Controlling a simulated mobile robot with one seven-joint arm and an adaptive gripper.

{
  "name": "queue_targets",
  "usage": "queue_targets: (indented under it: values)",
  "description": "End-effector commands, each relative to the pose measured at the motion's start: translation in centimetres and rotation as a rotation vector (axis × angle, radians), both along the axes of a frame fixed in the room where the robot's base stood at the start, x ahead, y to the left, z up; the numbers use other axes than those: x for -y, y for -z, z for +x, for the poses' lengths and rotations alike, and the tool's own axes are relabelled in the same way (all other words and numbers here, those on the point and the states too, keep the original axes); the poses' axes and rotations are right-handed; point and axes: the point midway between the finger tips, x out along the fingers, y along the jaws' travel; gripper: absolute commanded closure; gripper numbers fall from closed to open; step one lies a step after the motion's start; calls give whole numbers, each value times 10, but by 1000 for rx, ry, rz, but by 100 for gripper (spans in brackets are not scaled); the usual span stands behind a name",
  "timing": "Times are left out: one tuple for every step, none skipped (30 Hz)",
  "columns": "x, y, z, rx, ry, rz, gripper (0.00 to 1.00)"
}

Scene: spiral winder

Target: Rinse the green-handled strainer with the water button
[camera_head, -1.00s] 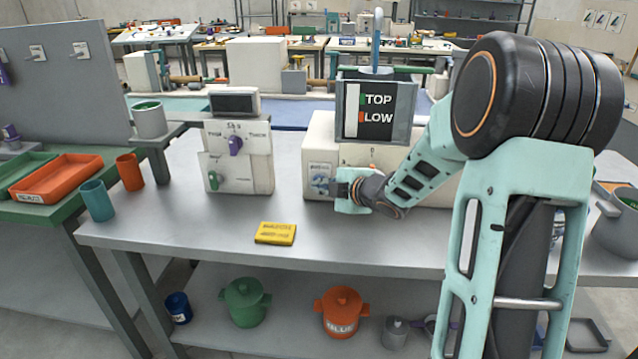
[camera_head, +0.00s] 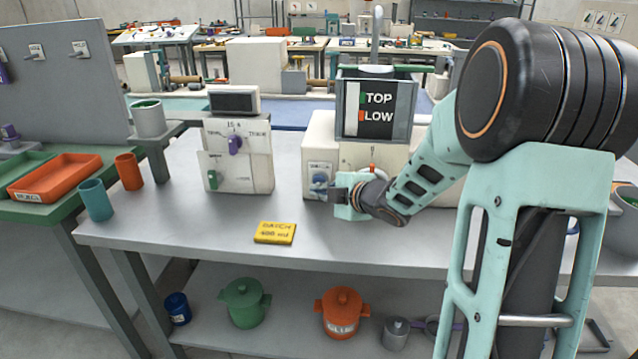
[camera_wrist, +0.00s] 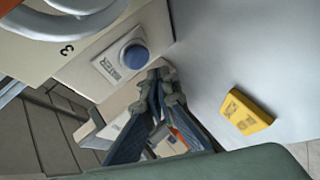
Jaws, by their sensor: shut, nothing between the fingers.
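The round blue water button (camera_wrist: 135,57) sits on a pale labelled plate in the wrist view. It also shows in the head view (camera_head: 320,180), on the front of the white machine. My gripper (camera_wrist: 165,74) is shut and empty, with its fingertips beside the button and apart from it. In the head view my gripper (camera_head: 334,194) is just right of and below the button. A green bar (camera_head: 395,69) lies along the top of the sign box, under a grey spout (camera_head: 377,20). It may be the strainer's handle; its bowl is hidden.
A yellow block (camera_head: 275,233) lies on the grey table left of my gripper. A white control box (camera_head: 238,155) with knobs stands further left. Teal (camera_head: 95,200) and orange (camera_head: 129,172) cups stand at the left end. Lidded pots (camera_head: 245,302) are on the lower shelf.

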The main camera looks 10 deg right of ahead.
Motion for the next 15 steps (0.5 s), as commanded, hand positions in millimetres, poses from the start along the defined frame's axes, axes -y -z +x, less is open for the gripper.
queue_targets:
  values:
    - [-2,1,-6,0,0,-1,100]
    - [-3,1,-8,1,0,-1,100]
    - [-4,1,-13,0,0,-1,100]
    - [-5,1,-15,1,0,-1,100]
    - [-6,1,-18,1,0,-1,100]
    - [-8,1,-22,1,-1,0,100]
    - [-9,1,-25,0,-1,0,100]
    - [-9,1,-27,1,-1,0,100]
    - [-10,1,-31,0,0,-1,100]
    - [-11,1,-33,0,0,-1,100]
    - [-12,1,-35,0,0,-1,100]
    - [-12,1,-37,0,0,-1,100]
    - [-13,1,-38,0,0,-1,100]
    - [-13,1,-39,0,0,-1,100]
    - [-13,0,-39,0,0,0,100]
